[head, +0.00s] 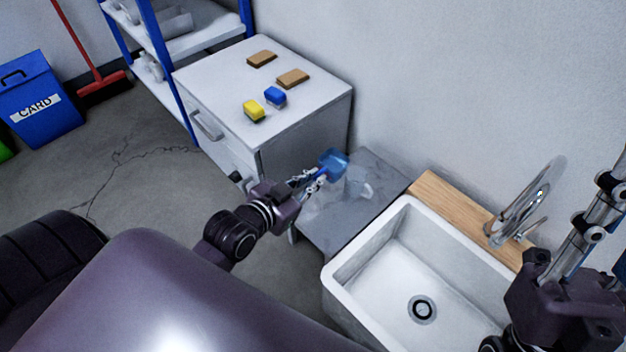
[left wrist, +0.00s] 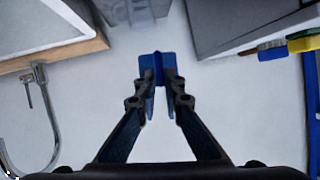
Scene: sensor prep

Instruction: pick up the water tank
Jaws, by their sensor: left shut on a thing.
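The water tank appears to be the translucent blue piece (head: 334,162) above the small grey table. My left gripper (head: 314,180) is shut on it, and it sits at the fingertips. In the left wrist view the blue piece (left wrist: 157,64) shows between and beyond the closed fingers (left wrist: 160,88). The fingers hide part of it. My right gripper (head: 598,205) is at the right edge, partly cut off, and I cannot tell how its fingers stand.
A grey table (head: 335,222) carries a faint clear object (head: 358,186). A white sink (head: 343,270) with a tap (head: 515,208) stands to its right. A white cabinet (head: 225,95) holds a yellow sponge (head: 254,110), a blue sponge (head: 275,96) and two brown blocks (head: 292,78).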

